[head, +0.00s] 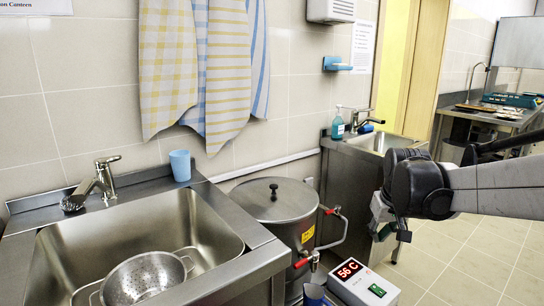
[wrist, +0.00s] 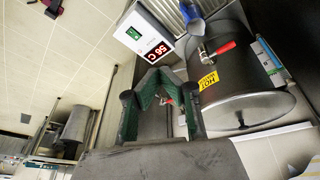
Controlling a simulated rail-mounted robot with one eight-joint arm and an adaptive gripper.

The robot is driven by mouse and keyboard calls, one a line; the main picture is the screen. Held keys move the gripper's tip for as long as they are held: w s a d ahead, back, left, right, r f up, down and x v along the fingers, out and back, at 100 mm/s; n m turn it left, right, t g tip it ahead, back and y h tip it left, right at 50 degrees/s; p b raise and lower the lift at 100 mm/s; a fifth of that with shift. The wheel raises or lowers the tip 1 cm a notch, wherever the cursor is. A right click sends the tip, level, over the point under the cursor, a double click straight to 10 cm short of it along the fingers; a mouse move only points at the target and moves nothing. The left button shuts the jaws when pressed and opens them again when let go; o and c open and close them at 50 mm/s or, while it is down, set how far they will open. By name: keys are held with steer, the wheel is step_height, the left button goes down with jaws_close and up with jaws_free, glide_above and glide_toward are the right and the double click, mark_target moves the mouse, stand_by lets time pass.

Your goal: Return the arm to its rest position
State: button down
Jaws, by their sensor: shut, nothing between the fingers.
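My arm reaches in from the right in the head view, and my gripper (head: 392,225) hangs in front of the back-right sink counter, right of the stockpot. In the wrist view my gripper (wrist: 157,78) shows green-lined fingers, shut with nothing held. The steel stockpot (head: 276,205) has its lid on and stands apart from my gripper. It also shows in the wrist view (wrist: 235,75), with a yellow HOT label and a red-handled tap. A blue cup (head: 314,295) is under the tap, partly cut off by the lower edge.
A white box reading 56 C (head: 362,284) sits in front of the pot. A sink (head: 140,235) holding a steel colander (head: 147,277) is at left, with a light-blue cup (head: 180,165) on its rim. Open tiled floor (head: 480,265) lies at right.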

steer(key=s+a+t, duration=0.2)
steer(key=s+a, duration=0.2)
steer(key=s, duration=0.8)
steer(key=s+a+t, duration=0.1)
steer(key=s+a, duration=0.3)
steer(key=s, duration=0.8)
step_height(320, 180, up, 14)
steer(key=p, duration=1.3)
steer(key=shift+d+m+y+p, duration=0.15)
steer(key=shift+m+y+p, duration=0.15)
steer(key=shift+p, duration=0.05)
